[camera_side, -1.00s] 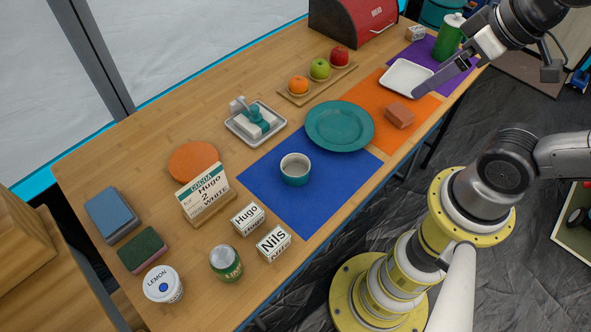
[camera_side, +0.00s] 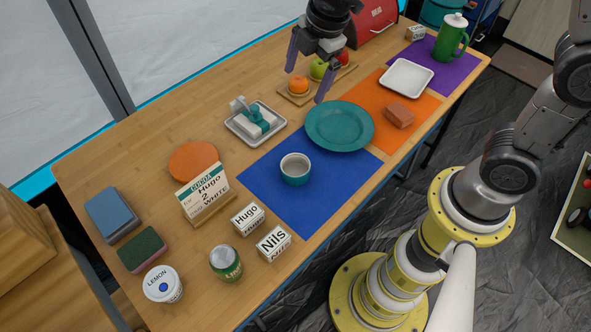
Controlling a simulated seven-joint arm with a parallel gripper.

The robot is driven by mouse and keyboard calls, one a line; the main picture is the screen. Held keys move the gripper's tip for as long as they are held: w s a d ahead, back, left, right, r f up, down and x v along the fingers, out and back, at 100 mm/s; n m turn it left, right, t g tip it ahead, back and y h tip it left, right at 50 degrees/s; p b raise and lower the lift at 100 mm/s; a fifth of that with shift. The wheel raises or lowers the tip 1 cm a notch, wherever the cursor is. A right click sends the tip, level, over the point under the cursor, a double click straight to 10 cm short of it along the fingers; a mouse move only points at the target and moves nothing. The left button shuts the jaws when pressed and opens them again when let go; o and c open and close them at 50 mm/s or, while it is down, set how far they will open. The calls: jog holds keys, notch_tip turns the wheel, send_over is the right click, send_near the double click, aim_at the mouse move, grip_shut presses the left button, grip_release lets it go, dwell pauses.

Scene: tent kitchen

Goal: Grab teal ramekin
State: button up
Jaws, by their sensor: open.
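The teal ramekin (camera_side: 295,175) has a pale inside and stands upright on the blue mat (camera_side: 315,205), in front of the teal plate (camera_side: 352,128). It looks empty. My gripper (camera_side: 305,86) is open, with its fingers pointing down. It is above the table at the back, up and to the right of the ramekin in the picture and apart from it. Nothing is between its fingers that I can tell is held; the orange and the green apple show behind or below them.
A butter dish (camera_side: 256,122) stands left of the plate. A fruit board (camera_side: 297,98) is behind it.

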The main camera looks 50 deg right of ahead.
notch_tip(320, 180, down, 7)
jog(key=a+n+g, duration=0.1)
jog(key=a+g, duration=0.1)
jog(key=a, duration=0.1)
send_over(295, 173)
notch_tip(295, 173, down, 5)
jog(key=shift+n+g+h, duration=0.3)
jog(key=shift+n+g, duration=0.1)
jog(key=f, duration=0.7)
jog(key=shift+a, duration=0.3)
jog(key=shift+d+f, duration=0.15)
jog(key=shift+f, duration=1.5)
jog(key=shift+d+f, duration=0.15)
jog(key=shift+f, duration=1.45)
jog(key=shift+c, duration=0.2)
jog(key=c, duration=1.1)
jog(key=shift+r, duration=0.15)
